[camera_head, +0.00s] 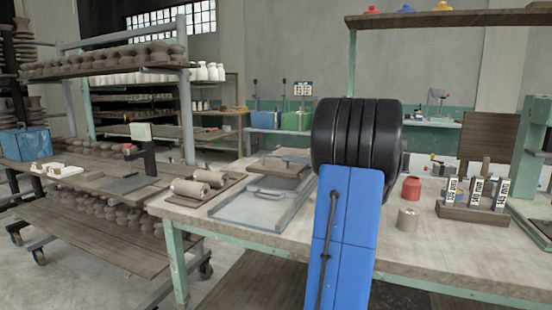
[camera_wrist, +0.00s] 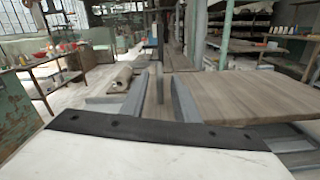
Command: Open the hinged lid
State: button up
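A grey box-like container (camera_head: 277,184) stands on the worktable, left of my blue arm link. A flat brownish lid or board (camera_head: 276,166) lies across its top, and it looks closed. Its hinge is not clear, and my arm hides part of the right side. In the wrist view my gripper (camera_wrist: 157,78) shows two grey fingers standing apart, so it is open. A narrow grey upright piece shows between them; I cannot tell whether it touches. In the head view my gripper is hidden behind my arm.
A red jar (camera_head: 411,188), a clay cylinder (camera_head: 407,219) and a block with labelled tools (camera_head: 474,196) stand at right. The table's front edge is mostly bare.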

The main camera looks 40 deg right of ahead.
aim_at(266, 156)
jog(key=x, duration=0.6)
jog(key=shift+w+a, duration=0.2)
jog(key=shift+w, duration=0.15)
grip_shut()
